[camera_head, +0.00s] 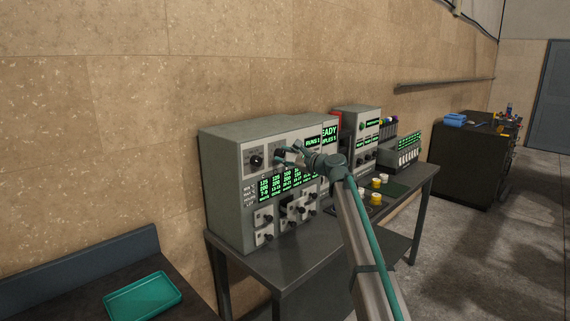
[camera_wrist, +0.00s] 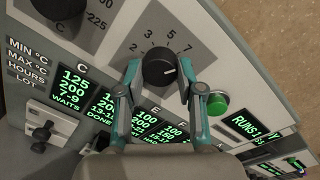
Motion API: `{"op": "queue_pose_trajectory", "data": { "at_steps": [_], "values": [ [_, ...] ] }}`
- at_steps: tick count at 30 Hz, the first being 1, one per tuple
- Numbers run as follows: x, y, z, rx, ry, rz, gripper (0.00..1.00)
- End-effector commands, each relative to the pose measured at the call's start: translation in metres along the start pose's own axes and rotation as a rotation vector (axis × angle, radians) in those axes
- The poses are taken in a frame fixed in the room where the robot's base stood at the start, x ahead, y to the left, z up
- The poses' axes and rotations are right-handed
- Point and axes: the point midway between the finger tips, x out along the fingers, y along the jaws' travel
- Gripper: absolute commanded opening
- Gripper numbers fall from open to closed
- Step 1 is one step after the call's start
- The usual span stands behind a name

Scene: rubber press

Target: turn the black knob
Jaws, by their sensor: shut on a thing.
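The black knob (camera_wrist: 158,72) sits on a grey dial plate marked with numbers such as 2, 3, 5 and 7, in the wrist view. My gripper (camera_wrist: 160,73) has one teal-tipped finger on each side of it and is shut on it. A pale pointer line shows on the right part of the knob's face. In the head view my gripper (camera_head: 284,156) reaches the upper front of the grey press panel (camera_head: 225,190) and mostly hides this knob.
Another black knob (camera_head: 256,160) with its own dial is to the left. A green button (camera_wrist: 217,104) is close to the right finger. Green displays (camera_wrist: 75,90) and levers (camera_wrist: 42,134) lie below. Yellow-white cups (camera_head: 376,183) stand on the table. A teal tray (camera_head: 143,297) is front left.

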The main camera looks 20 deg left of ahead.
Motion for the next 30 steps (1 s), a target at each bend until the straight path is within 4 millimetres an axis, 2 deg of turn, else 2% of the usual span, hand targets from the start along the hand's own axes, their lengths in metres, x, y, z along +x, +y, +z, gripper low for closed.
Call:
{"op": "queue_pose_trajectory", "data": {
  "at_steps": [9, 23, 24, 28, 30],
  "values": [
    [0.0000, 0.0009, -0.0011, -0.110, 0.006, 0.001, 0.02],
    [-0.0002, 0.0003, -0.0001, -0.124, 0.007, 0.002, 0.02],
    [-0.0002, 0.0003, -0.0001, -0.124, 0.007, 0.002, 0.42],
    [-0.0001, 0.0002, -0.0001, -0.124, 0.007, 0.002, 0.63],
    [-0.0001, 0.0002, -0.0001, -0.124, 0.007, 0.002, 0.63]
  ]
}}
